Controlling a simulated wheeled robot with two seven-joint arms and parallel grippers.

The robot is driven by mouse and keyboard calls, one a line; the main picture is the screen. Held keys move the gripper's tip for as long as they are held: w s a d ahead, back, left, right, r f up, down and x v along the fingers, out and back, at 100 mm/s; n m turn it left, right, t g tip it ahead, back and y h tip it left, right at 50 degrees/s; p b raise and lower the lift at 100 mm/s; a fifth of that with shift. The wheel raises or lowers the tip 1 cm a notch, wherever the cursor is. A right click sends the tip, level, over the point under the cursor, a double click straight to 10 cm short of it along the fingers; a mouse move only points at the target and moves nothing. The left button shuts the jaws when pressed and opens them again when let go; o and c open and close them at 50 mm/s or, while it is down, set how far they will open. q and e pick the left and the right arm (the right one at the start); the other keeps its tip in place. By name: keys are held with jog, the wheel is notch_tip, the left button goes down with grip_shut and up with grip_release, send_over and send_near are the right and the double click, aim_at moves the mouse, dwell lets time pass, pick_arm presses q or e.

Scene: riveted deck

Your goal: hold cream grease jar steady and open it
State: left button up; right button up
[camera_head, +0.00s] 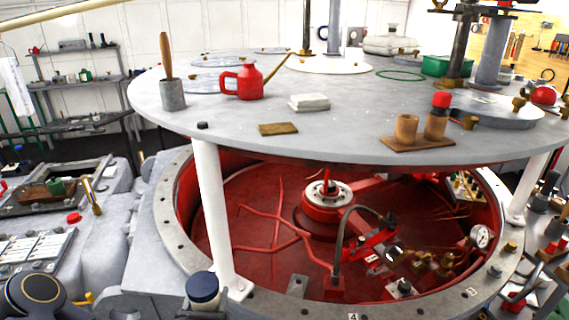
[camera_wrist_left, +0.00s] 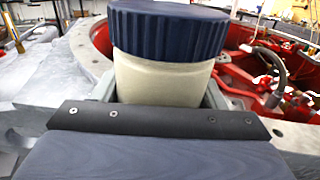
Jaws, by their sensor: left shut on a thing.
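The cream grease jar (camera_wrist_left: 165,82) stands upright in the left wrist view, with its ribbed dark blue lid (camera_wrist_left: 168,30) on top. The lid sits on the jar and looks level. My left gripper (camera_wrist_left: 160,98) is shut on the jar's cream body below the lid, with a finger at each side. Its dark front edge hides the jar's bottom. In the head view the jar's blue lid (camera_head: 203,288) shows at the bottom edge, left of centre, in front of the red well. My right gripper is in neither view.
A round grey table (camera_head: 330,125) on white legs stands over the red well (camera_head: 255,215). It carries a red oil can (camera_head: 243,83), wooden cups (camera_head: 406,128) and a white block (camera_head: 309,102). A white leg (camera_head: 212,215) rises just behind the jar.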

pick_arm(q)
jog(key=shift+r, duration=0.15)
